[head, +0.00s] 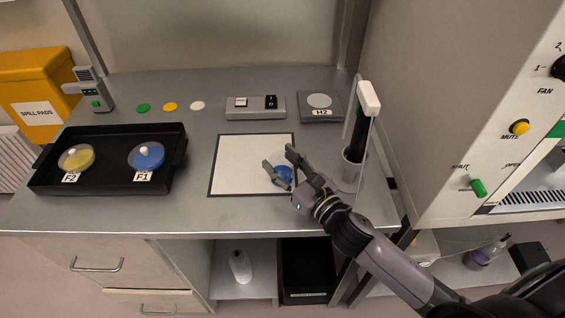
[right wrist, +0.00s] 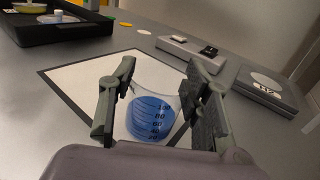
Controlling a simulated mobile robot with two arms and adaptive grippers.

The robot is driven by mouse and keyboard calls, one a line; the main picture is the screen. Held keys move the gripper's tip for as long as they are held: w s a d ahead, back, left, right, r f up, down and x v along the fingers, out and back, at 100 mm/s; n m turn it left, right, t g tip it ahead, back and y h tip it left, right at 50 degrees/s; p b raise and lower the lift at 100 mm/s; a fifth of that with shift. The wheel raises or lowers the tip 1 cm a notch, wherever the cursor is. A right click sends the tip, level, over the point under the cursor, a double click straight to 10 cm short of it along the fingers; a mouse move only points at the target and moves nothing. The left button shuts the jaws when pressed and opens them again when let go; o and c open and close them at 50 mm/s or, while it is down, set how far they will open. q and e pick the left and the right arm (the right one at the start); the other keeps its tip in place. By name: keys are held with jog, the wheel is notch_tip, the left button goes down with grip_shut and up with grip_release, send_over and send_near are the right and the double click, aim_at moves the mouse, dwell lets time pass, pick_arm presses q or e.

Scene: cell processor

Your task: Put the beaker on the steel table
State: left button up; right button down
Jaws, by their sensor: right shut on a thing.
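The beaker (head: 284,176) is clear with blue liquid in it and stands over the right part of the white mat in the head view. In the right wrist view the beaker (right wrist: 152,117) shows dark volume marks and sits between the two fingers. My right gripper (head: 279,160) is shut on it. I cannot tell whether its base touches the mat. The steel table (head: 205,148) is the grey worktop under everything. My left gripper is not in view.
The white mat (head: 232,183) has a dark border. A black tray (head: 107,183) with yellow and blue flasks is at left. A switch box (head: 255,113) and an H2 plate (head: 320,116) are behind. A cylinder (head: 352,170) with a tall tool stands right. Bare table lies between tray and mat.

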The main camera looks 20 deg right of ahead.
jog(key=shift+f, duration=0.2)
jog(key=c, duration=0.9)
grip_release()
jog(key=shift+r, duration=0.1)
jog(key=shift+o, duration=0.2)
jog(key=shift+r, duration=0.2)
jog(key=b+v, duration=0.1)
jog(key=v, duration=0.4)
jog(key=b+v, duration=0.1)
jog(key=v, duration=0.4)
jog(key=shift+s+d+f+b, duration=0.1)
jog(key=shift+s+f+b, duration=0.1)
jog(key=shift+b, duration=0.2)
jog(key=shift+v, duration=0.8)
jog(key=shift+r, duration=0.15)
